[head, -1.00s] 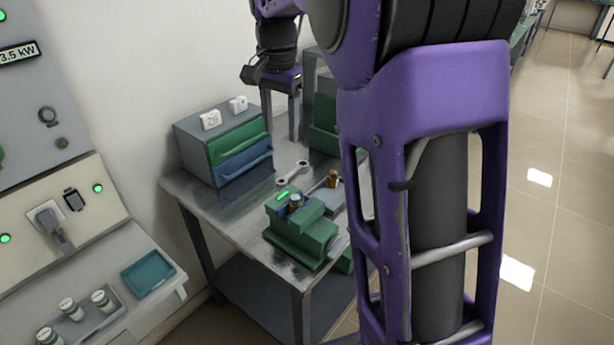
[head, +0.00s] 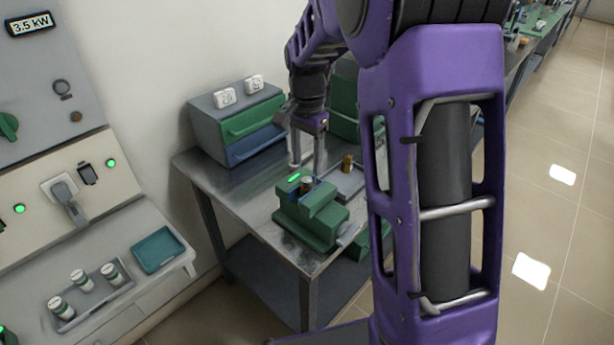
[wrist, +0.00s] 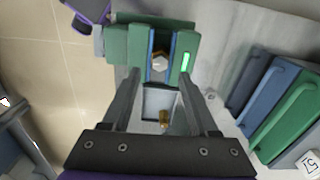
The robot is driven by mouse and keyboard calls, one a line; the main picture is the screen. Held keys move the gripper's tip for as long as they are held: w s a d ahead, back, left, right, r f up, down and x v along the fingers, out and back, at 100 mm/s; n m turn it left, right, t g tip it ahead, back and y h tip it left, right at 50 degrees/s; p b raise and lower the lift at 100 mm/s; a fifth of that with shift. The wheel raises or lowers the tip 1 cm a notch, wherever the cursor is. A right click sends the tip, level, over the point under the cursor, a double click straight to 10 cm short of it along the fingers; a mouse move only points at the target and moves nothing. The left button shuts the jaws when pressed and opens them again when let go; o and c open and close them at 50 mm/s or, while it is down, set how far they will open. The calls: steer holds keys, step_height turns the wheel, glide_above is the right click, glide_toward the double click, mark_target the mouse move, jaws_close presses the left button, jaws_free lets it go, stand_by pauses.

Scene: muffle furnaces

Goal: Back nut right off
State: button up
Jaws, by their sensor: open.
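A green vise (head: 318,222) with blue jaw faces stands near the front of the metal table. A grey hex nut (wrist: 160,63) sits between its jaws, with a brass-coloured part beside it in the wrist view. The nut also shows small in the head view (head: 307,182). My gripper (head: 308,166) points down behind and above the vise, open and empty. In the wrist view my gripper (wrist: 160,86) has its fingers spread on either side of a grey tray (wrist: 150,108), with the nut ahead of the tips. Contact with the vise cannot be told.
The tray holds an upright brass piece (wrist: 165,118). A drawer cabinet (head: 215,130) with green and blue drawers stands at the table's back left. A green bright strip (wrist: 185,62) glows on the vise. Bottles and a teal tray (head: 158,250) are on the left bench.

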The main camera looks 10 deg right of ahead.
mark_target(307, 180)
steer(key=shift+f, duration=2.4)
jaws_close()
